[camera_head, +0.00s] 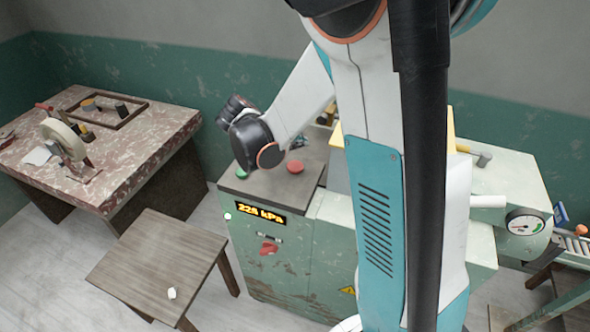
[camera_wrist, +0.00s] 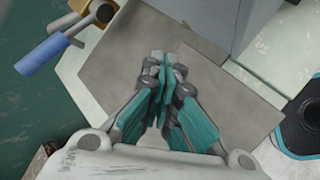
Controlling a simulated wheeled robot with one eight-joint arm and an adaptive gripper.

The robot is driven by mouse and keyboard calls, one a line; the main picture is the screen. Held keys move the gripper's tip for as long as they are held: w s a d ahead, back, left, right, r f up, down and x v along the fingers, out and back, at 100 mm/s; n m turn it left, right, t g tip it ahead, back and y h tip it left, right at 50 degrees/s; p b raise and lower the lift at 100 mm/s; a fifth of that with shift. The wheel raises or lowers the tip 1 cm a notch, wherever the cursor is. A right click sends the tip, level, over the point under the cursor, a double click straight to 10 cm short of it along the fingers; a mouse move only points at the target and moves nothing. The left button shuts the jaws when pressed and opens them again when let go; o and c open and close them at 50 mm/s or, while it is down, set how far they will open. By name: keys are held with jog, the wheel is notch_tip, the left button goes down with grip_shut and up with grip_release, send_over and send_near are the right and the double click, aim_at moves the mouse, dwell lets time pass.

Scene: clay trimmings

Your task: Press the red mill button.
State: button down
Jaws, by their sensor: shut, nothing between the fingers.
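The red button (camera_head: 295,167) is a round dome on the dark top panel (camera_head: 262,183) of the green machine, right of a green button. Nothing covers it in the head view. I cannot make it out in the wrist view. My gripper (camera_wrist: 161,62) shows in the wrist view, with its teal and grey fingers closed together and empty. It points at a flat grey-brown surface (camera_wrist: 222,100). I cannot tell how far the fingertips are from that surface. In the head view my arm hides part of the machine.
A display (camera_head: 261,213) reads about 228 kPa above a red switch (camera_head: 268,248) on the machine's front. A blue-handled tool (camera_wrist: 42,54) lies at upper left in the wrist view. A wooden stool (camera_head: 160,255) and a cluttered table (camera_head: 150,140) stand left.

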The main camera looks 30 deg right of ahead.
aim_at(297, 167)
jog(key=shift+f+b, duration=1.6)
jog(key=shift+f, duration=0.9)
jog(key=shift+f, duration=0.15)
jog(key=shift+f+b, duration=0.3)
jog(key=shift+b, duration=0.15)
jog(key=shift+f+b, duration=0.35)
jog(key=shift+f, duration=0.05)
jog(key=shift+r, duration=0.2)
jog(key=shift+r+p, duration=0.55)
jog(key=shift+r, duration=0.15)
jog(key=shift+r+p, duration=1.8)
jog(key=shift+r, duration=0.75)
jog(key=shift+f, duration=0.1)
